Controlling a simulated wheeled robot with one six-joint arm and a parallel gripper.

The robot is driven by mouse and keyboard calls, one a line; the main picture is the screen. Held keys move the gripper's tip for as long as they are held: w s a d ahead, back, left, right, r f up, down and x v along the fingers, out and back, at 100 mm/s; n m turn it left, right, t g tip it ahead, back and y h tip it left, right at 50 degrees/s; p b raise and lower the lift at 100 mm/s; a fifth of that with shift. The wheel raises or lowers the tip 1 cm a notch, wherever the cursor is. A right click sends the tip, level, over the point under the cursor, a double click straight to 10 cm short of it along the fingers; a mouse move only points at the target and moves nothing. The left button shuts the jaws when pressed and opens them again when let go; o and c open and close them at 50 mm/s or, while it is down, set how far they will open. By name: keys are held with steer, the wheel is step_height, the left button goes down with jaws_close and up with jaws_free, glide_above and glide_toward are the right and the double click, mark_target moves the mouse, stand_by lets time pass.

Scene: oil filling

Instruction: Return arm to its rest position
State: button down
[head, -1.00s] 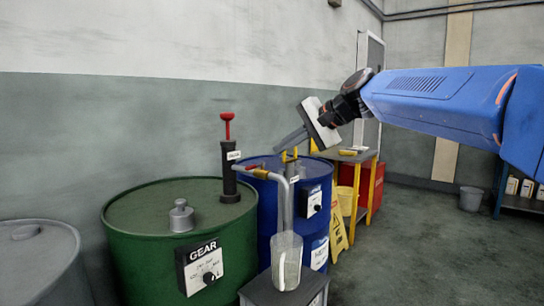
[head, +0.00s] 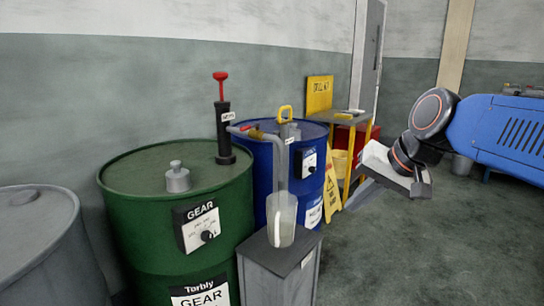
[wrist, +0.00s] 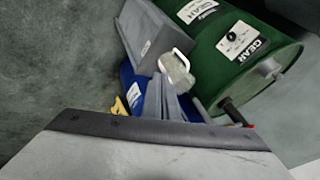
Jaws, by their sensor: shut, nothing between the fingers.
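My gripper (head: 368,192) is at the right of the head view, on the end of my blue arm, over the floor and clear of the drums. Its fingers are together with nothing held. In the wrist view the closed fingers (wrist: 160,105) point toward the blue drum and partly hide it. The clear jug (head: 281,218) stands upright on a grey stand (head: 281,262), under a bent pipe. It also shows in the wrist view (wrist: 177,68).
A green GEAR drum (head: 140,230) with a black, red-handled pump (head: 223,120) and a blue drum (head: 262,185) stand along the wall. A grey drum (head: 40,235) is at left. A yellow floor sign (head: 332,195) and a side table (head: 345,117) stand behind. The right floor is open.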

steer(key=s+d+f+n+h, duration=0.1)
steer(key=s+d+f+h, duration=0.1)
steer(key=s+d+f, duration=0.3)
steer(key=s+d+f+n+g+h, duration=0.1)
steer(key=s+d+f, duration=0.4)
steer(key=s+f, duration=0.5)
step_height(320, 180, down, 3)
steer(key=shift+s+r+n+h, duration=0.15)
steer(key=shift+s+n+h, duration=0.25)
steer(key=shift+n+h, duration=0.15)
